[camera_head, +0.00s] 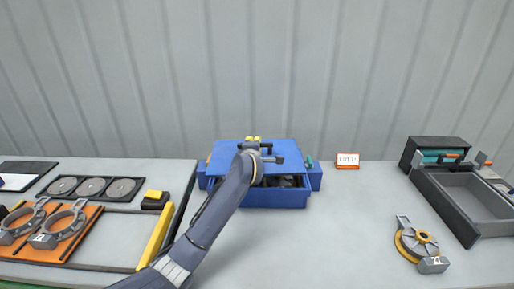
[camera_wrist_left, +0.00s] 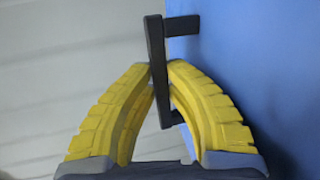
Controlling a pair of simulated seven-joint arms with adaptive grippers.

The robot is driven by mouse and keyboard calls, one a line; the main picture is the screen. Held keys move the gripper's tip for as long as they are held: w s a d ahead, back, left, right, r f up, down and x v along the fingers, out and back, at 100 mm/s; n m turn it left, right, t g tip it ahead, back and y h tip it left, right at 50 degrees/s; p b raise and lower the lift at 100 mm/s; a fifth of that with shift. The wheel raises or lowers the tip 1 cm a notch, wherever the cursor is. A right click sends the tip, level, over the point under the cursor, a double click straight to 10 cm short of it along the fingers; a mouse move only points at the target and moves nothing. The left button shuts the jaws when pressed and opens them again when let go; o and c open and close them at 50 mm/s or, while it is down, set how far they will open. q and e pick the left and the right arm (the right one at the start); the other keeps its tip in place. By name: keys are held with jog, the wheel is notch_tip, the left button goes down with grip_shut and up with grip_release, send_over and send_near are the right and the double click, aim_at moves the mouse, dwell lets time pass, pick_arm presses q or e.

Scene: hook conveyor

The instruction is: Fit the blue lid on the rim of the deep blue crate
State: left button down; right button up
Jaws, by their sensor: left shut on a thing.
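The blue lid (camera_head: 285,150) is over the deep blue crate (camera_head: 275,199) at the middle of the table. Dark contents show through a gap under the lid's front edge, and I cannot tell whether any edge touches the rim. My left gripper (camera_head: 253,139) is at the lid's dark handle, with my forearm covering part of lid and crate. In the left wrist view, the yellow fingers of my left gripper (camera_wrist_left: 160,85) are shut on the black handle (camera_wrist_left: 157,60), with the blue lid (camera_wrist_left: 260,60) beside it. My right gripper is not in view.
A LOT 21 sign (camera_head: 347,161) stands right of the crate. A grey tray (camera_head: 440,205) and a yellow-grey ring part (camera_head: 416,243) are at the right. An orange board (camera_head: 75,245) with clamp rings and a disc tray (camera_head: 60,187) are at the left.

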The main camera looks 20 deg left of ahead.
pick_arm(q)
jog(key=shift+w+d+f, duration=0.15)
jog(key=shift+w+f, duration=0.05)
jog(key=shift+w, duration=0.25)
jog(key=shift+w+d+r+h, duration=0.1)
jog(key=shift+w+d+h, duration=0.15)
jog(key=shift+w+h, duration=0.05)
jog(key=shift+d+r+m, duration=0.2)
jog(key=shift+d+m, duration=0.05)
jog(key=shift+m, duration=0.05)
jog(key=shift+f, duration=2.25)
jog(key=shift+w+f, duration=0.1)
jog(key=shift+f, duration=0.35)
jog(key=c, duration=1.4)
grip_release()
jog(key=shift+f, duration=0.1)
